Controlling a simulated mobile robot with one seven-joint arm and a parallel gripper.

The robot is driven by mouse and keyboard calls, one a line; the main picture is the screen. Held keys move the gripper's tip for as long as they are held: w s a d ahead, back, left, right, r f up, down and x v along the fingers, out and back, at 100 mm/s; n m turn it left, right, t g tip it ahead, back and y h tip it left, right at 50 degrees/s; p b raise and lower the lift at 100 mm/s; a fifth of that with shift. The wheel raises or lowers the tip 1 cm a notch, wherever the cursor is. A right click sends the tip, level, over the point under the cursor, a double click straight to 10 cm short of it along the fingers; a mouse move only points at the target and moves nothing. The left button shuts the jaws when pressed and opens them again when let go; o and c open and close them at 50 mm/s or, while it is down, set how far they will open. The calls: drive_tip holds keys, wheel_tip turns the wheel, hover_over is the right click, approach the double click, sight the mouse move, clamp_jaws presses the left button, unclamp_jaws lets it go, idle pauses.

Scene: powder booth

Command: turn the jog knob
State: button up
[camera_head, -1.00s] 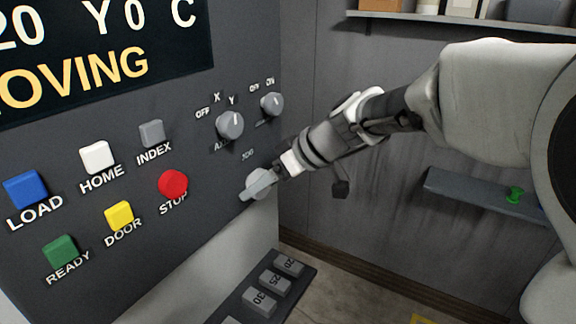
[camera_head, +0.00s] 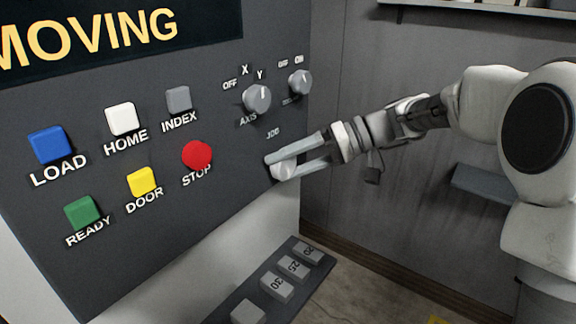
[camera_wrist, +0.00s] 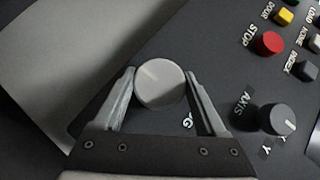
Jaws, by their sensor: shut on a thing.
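The jog knob (camera_head: 283,171) is a round, light grey knob low on the right of the dark control panel, under the JOG label. In the wrist view the knob (camera_wrist: 160,84) sits between the two fingers, with a pale line across its face. My gripper (camera_head: 272,168) reaches in from the right and is shut on the knob. The fingers (camera_wrist: 160,73) lie along either side of it. The knob's far side is partly hidden by the fingers in the head view.
The axis knob (camera_head: 257,98) and a smaller OFF/ON knob (camera_head: 300,82) sit above. The red STOP button (camera_head: 197,155) is to the left, with several other coloured buttons. A display (camera_head: 120,35) reads MOVING. Numbered grey blocks (camera_head: 277,286) stand on a ledge below.

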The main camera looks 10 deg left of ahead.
drive_tip(key=m+g+y, duration=0.2)
drive_tip(key=shift+w+m+y, duration=0.1)
drive_tip(key=shift+m+y, duration=0.2)
drive_tip(key=m+g+y, duration=0.1)
drive_tip(key=m+y, duration=0.1)
drive_tip(key=shift+m+p, duration=0.3)
drive_tip(key=m+y+p, duration=0.1)
drive_tip(key=m+y, duration=0.2)
drive_tip(key=m, duration=0.1)
drive_tip(key=shift+y, duration=0.3)
drive_tip(key=shift+m+t+y+p, duration=0.7)
drive_tip(key=shift+m+y, duration=0.6)
drive_tip(key=shift+m, duration=0.6)
drive_tip(key=shift+f, duration=0.1)
drive_tip(key=o, duration=1.3)
